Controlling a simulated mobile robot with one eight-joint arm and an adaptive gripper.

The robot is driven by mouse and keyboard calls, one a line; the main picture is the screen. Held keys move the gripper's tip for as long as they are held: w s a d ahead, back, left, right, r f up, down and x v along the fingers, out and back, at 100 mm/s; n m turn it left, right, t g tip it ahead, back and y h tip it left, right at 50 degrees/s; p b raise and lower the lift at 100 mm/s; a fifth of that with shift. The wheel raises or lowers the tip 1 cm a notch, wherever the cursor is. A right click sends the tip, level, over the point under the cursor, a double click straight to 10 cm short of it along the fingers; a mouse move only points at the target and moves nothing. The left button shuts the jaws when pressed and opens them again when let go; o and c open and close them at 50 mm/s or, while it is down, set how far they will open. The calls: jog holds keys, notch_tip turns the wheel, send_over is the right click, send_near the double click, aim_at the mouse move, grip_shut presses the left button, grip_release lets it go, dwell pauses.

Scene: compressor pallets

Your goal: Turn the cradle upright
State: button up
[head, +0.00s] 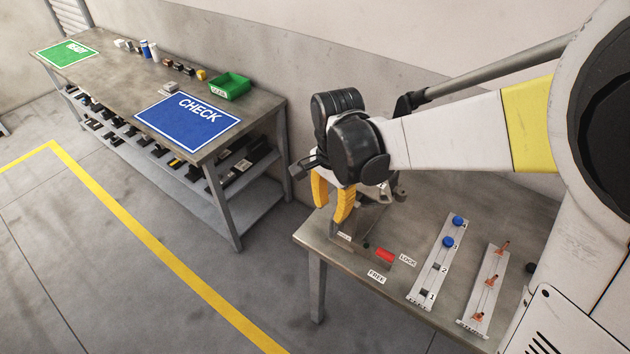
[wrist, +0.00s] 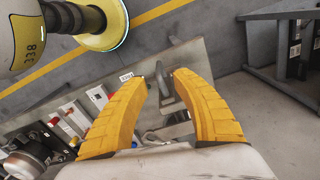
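A grey metal fixture, which looks like the cradle (head: 371,217), stands at the back left of the near table, partly hidden behind my gripper. Its tilt is hard to tell. In the wrist view a grey metal part of it (wrist: 168,104) shows between and below my fingers. My gripper (head: 332,212) has two yellow fingers pointing down over the table's left end, at the fixture. In the wrist view the gripper (wrist: 158,76) has its fingertips apart with nothing held between them. A red handle (head: 384,255) lies on the table between labels LOCK (head: 408,260) and FREE (head: 377,277).
A numbered strip (head: 433,268) with two blue knobs and a strip with orange pieces (head: 485,288) lie right of the handle. A workbench (head: 112,88) with a blue CHECK mat (head: 188,120), green mat (head: 66,54) and green bin (head: 229,87) stands left. Floor between is clear.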

aim_at(331, 234)
notch_tip(331, 234, down, 10)
jog(key=b, duration=0.2)
jog(key=shift+d+f+b, duration=0.15)
jog(key=shift+f+b, duration=0.05)
jog(key=shift+b, duration=0.2)
grip_shut()
